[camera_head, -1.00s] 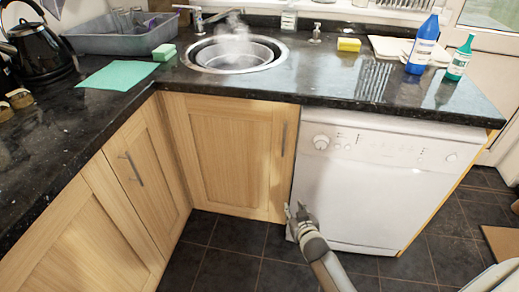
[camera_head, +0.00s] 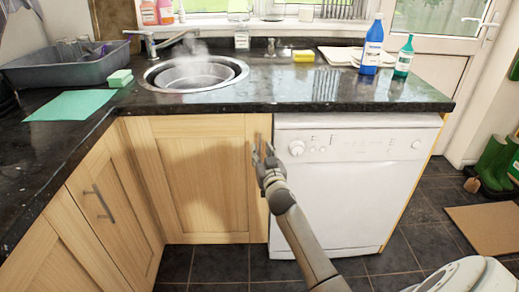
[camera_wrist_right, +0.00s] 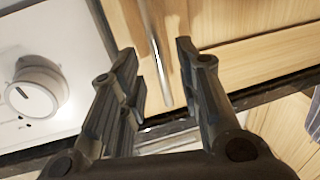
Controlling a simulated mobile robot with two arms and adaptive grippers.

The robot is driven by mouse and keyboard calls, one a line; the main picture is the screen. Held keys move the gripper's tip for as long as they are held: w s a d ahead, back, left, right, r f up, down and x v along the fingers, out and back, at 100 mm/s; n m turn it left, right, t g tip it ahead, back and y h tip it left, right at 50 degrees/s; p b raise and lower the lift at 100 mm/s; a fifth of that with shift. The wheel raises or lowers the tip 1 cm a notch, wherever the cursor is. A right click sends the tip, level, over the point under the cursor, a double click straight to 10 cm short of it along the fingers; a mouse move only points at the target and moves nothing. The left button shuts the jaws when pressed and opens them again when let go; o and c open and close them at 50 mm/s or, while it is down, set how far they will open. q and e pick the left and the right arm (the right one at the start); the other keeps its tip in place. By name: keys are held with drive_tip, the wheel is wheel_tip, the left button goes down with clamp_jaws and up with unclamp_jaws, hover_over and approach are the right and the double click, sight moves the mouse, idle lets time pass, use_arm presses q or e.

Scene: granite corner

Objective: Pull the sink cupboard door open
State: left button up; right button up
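The sink cupboard door (camera_head: 195,180) is pale wood, under the sink, and looks closed. Its upright metal handle (camera_head: 256,146) is near the door's right edge. My right gripper (camera_head: 264,155) is at the handle's height, partly hiding it. In the right wrist view, the handle (camera_wrist_right: 154,45) shows between the two open fingers of the right gripper (camera_wrist_right: 158,62), with a gap on both sides. I cannot tell how deep it sits between them. The left gripper is not in view.
A white dishwasher (camera_head: 350,185) stands right beside the door; its knob (camera_wrist_right: 38,92) shows close to a finger in the wrist view. Another cupboard door (camera_head: 112,200) adjoins at the left corner. The dark worktop (camera_head: 300,90) overhangs above. The tiled floor (camera_head: 222,265) in front is clear.

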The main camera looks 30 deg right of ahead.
sight(260, 148)
drive_tip(key=shift+x, duration=1.65)
clamp_jaws()
